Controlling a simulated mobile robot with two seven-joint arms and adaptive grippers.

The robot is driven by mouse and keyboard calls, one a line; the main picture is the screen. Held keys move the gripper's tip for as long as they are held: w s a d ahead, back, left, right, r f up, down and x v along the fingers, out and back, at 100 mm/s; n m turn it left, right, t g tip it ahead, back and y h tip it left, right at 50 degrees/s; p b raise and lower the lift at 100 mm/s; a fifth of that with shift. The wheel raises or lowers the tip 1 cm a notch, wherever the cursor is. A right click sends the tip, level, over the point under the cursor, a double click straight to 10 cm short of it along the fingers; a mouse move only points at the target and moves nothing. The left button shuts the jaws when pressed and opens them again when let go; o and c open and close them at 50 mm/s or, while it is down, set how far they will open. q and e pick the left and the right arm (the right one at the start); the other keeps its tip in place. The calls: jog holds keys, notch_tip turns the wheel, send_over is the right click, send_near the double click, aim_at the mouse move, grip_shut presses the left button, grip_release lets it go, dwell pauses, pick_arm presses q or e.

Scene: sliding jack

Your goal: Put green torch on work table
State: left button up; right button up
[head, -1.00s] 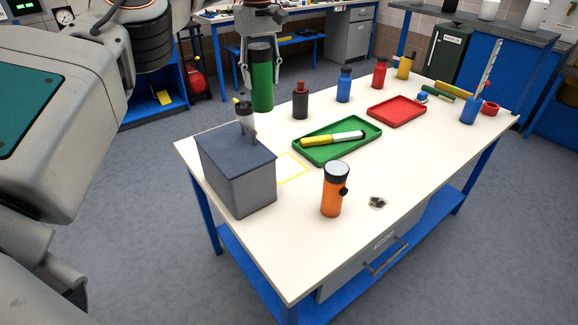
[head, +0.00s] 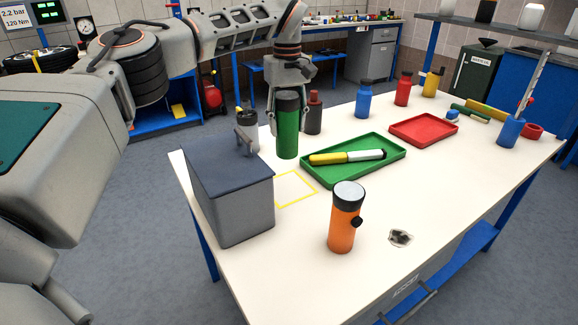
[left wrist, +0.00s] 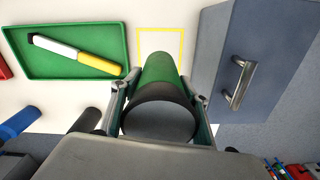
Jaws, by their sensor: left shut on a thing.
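The green torch (head: 288,132) has a dark head and is upright in the head view, at the back of the white work table (head: 285,265). My left gripper (head: 289,108) is shut around its upper part. The torch appears over the tabletop, behind the yellow square outline (head: 296,189); I cannot tell whether its base touches. In the left wrist view, the torch (left wrist: 160,95) lies between the two fingers, its far end towards the yellow outline (left wrist: 162,30). My right gripper is not in view.
A grey box (head: 230,195) with a handled lid stands left of the outline. A dark bottle (head: 314,113) is close beside the torch. The green tray (head: 368,172) holds a yellow-and-white torch. An orange torch (head: 345,220) stands in front. The outlined square is empty.

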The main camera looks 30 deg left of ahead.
aim_at(288, 149)
pick_arm(q)
notch_tip(288, 149, down, 8)
jog(key=shift+b, duration=0.45)
notch_tip(288, 149, down, 4)
jog(key=shift+f+b, duration=0.1)
jog(key=shift+b, duration=0.2)
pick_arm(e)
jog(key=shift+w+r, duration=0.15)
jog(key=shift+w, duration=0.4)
pick_arm(q)
jog(key=o, duration=1.3)
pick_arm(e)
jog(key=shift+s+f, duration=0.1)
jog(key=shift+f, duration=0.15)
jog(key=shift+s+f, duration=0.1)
pick_arm(q)
notch_tip(288, 149, up, 12)
jog(key=shift+f+p, duration=0.2)
jog(key=shift+p, duration=0.65)
jog(key=shift+r, duration=0.3)
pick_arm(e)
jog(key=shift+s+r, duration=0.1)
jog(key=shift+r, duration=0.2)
